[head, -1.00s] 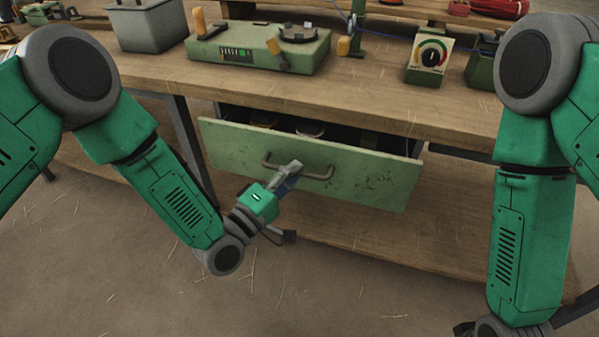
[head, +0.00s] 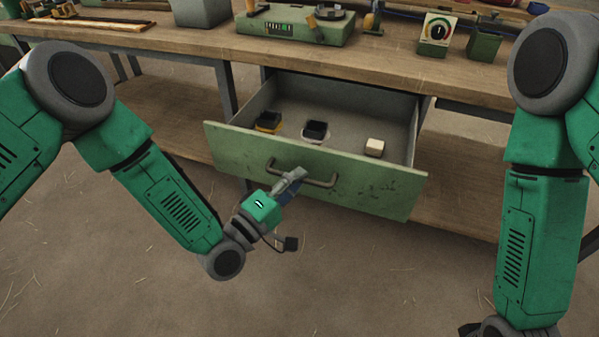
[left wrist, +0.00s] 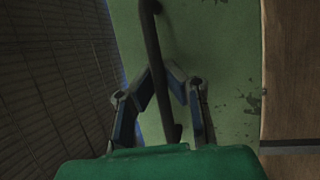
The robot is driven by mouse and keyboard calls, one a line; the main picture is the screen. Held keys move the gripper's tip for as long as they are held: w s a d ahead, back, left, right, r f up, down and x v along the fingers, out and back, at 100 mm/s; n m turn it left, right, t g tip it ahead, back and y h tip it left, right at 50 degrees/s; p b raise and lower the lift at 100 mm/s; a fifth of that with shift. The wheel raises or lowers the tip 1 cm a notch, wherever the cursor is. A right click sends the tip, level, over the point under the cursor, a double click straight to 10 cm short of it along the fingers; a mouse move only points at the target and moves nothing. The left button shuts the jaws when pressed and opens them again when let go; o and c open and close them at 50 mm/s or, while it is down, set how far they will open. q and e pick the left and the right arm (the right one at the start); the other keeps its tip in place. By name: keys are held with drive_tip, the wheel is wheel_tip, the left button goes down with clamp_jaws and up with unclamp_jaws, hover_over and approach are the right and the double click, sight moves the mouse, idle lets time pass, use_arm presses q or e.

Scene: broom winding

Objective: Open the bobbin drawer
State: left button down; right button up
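The bobbin drawer (head: 375,195) is a green, scuffed drawer under the workbench. It stands well out, with its grey inside showing. Its dark bar handle (head: 325,184) is on the front panel. My left gripper (head: 291,181) is at the handle's middle. In the left wrist view the handle (left wrist: 152,40) runs between the two fingers (left wrist: 164,78), which are closed in around it. Inside the drawer are a black-topped yellow piece (head: 268,122), a black piece on a pale base (head: 316,131) and a cream block (head: 374,147). My right gripper is out of view.
The wooden bench top (head: 350,57) carries a green winding machine (head: 295,27), a dial box (head: 435,33) and a grey bin (head: 202,11). A lower shelf (head: 455,190) lies behind and beside the drawer. The floor in front is clear.

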use_arm(q)
drive_tip(key=shift+s+a+f, duration=0.15)
drive_tip(key=shift+s+f, duration=0.15)
drive_tip(key=shift+s, duration=0.15)
drive_tip(key=c, duration=1.6)
unclamp_jaws()
drive_tip(key=shift+w, duration=0.1)
drive_tip(key=shift+r, duration=0.15)
drive_tip(key=v, duration=1.2)
